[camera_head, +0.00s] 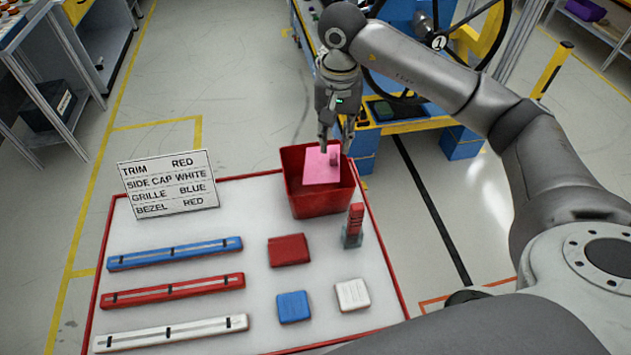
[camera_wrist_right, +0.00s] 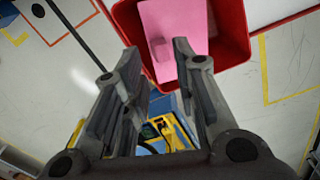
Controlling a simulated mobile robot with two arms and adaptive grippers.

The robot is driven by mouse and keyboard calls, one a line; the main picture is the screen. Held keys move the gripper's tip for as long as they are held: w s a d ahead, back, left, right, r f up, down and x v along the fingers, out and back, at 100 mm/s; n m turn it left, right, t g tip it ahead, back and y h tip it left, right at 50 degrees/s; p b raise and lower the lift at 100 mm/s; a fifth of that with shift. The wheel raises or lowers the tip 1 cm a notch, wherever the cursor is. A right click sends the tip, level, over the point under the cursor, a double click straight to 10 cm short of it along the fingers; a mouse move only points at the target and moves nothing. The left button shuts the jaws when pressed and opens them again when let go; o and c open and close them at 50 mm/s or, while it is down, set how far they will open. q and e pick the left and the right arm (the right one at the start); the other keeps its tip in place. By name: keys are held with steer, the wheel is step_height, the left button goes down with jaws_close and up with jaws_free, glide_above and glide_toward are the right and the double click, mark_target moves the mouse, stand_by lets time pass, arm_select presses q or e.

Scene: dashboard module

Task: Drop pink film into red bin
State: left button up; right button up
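The pink film (camera_head: 316,172) is a flat square with a small raised tab. It shows within the outline of the red bin's opening; I cannot tell whether it rests inside or is still above the bottom. The red bin (camera_head: 318,205) stands at the table's back right corner. My right gripper (camera_head: 336,148) points down over the bin, its fingers close to the tab. In the wrist view the fingers (camera_wrist_right: 157,58) are apart, with a gap beside the tab, and the pink film (camera_wrist_right: 185,25) lies beyond them over the red bin (camera_wrist_right: 235,45). My left gripper is not in view.
The white table (camera_head: 200,240) has a red edge. It holds a sign (camera_head: 170,185), blue (camera_head: 175,253), red (camera_head: 173,290) and white (camera_head: 172,333) strips, several small blocks, and a red-topped stand (camera_head: 354,225) close to the bin. A blue-and-yellow workstation (camera_head: 420,122) stands behind.

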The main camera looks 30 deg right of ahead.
steer(key=shift+o, duration=0.9)
steer(key=shift+r, duration=0.1)
step_height(320, 180, up, 12)
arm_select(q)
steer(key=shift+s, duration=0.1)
arm_select(e)
steer(key=shift+s+f, duration=0.1)
steer(key=shift+f, duration=0.1)
